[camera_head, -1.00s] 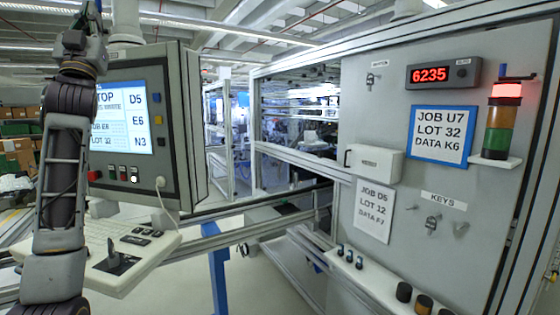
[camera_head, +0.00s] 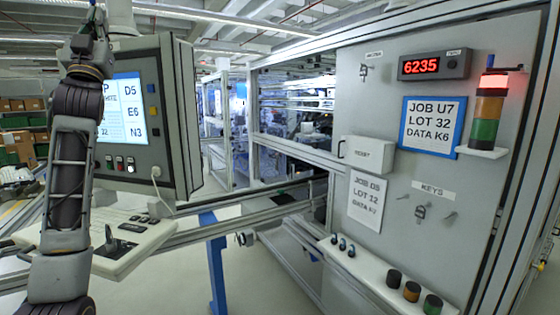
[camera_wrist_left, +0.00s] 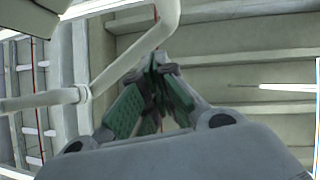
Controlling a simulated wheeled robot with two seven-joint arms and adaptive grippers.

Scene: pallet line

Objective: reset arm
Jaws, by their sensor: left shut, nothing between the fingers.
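My left arm rises along the left side of the head view, in front of the monitor. Its gripper (camera_head: 92,22) is at the top left, pointing up and small in the picture. In the left wrist view my left gripper (camera_wrist_left: 158,62) has its green-padded fingers drawn together at the tips, with nothing seen between them. Ceiling beams and a pale pipe show behind it. My right gripper is in neither view.
The monitor (camera_head: 128,97) and its keyboard shelf (camera_head: 130,245) stand close by my left arm. A grey cabinet panel (camera_head: 385,80) with signs, keys and a lit red lamp (camera_head: 494,82) fills the right. A blue post (camera_head: 216,265) stands between, with open floor around it.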

